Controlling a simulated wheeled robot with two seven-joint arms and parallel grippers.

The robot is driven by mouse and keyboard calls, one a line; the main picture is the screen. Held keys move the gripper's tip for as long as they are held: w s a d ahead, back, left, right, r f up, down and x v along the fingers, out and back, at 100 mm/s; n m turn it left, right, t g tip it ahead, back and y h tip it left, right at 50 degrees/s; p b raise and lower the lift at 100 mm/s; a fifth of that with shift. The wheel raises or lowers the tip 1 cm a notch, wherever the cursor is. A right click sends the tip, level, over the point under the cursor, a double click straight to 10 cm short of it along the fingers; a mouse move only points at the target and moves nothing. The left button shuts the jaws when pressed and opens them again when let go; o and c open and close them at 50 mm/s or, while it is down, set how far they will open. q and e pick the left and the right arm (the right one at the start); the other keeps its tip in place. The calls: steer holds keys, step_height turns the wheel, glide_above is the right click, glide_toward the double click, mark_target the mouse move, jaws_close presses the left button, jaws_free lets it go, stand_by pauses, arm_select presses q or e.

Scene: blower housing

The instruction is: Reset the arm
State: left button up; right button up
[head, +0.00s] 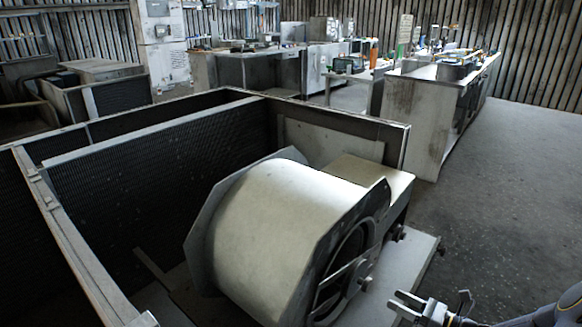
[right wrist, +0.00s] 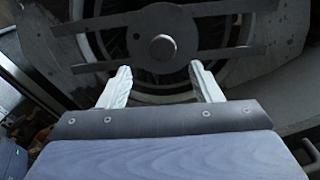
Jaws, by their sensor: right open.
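My right gripper (head: 408,304) is at the lower right of the head view, beside the metal plate under the blower housing. Its two fingers are apart with nothing between them; they also show in the right wrist view (right wrist: 162,88). The cream, drum-shaped blower housing (head: 275,230) sits inside the open metal cabinet, its round inlet facing right. In the right wrist view the inlet, with a crossbar and a round hub (right wrist: 162,47), lies beyond the fingertips; I cannot tell the exact gap. My left gripper is not in view.
The cabinet's metal rim (head: 85,262) and dark mesh panels (head: 160,150) surround the blower on the left and back. A workbench (head: 425,120) with small items stands at the back right. The concrete floor (head: 510,190) on the right is clear.

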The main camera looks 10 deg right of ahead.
steer(key=s+a+r+n+g, duration=0.4)
steer(key=a+r+n+g, duration=0.15)
steer(key=a+n, duration=0.2)
steer(key=s+a+r+n+g, duration=0.3)
steer(key=a+r+n+g, duration=0.1)
steer(key=a+r+n, duration=0.35)
steer(key=s+a+r+n+t+h, duration=0.25)
steer(key=s+n+h, duration=0.55)
steer(key=s+n, duration=0.75)
step_height(320, 180, up, 16)
steer(key=g+p, duration=0.1)
steer(key=p, duration=1.4)
steer(key=shift+w, duration=0.15)
steer(key=shift+d, duration=0.15)
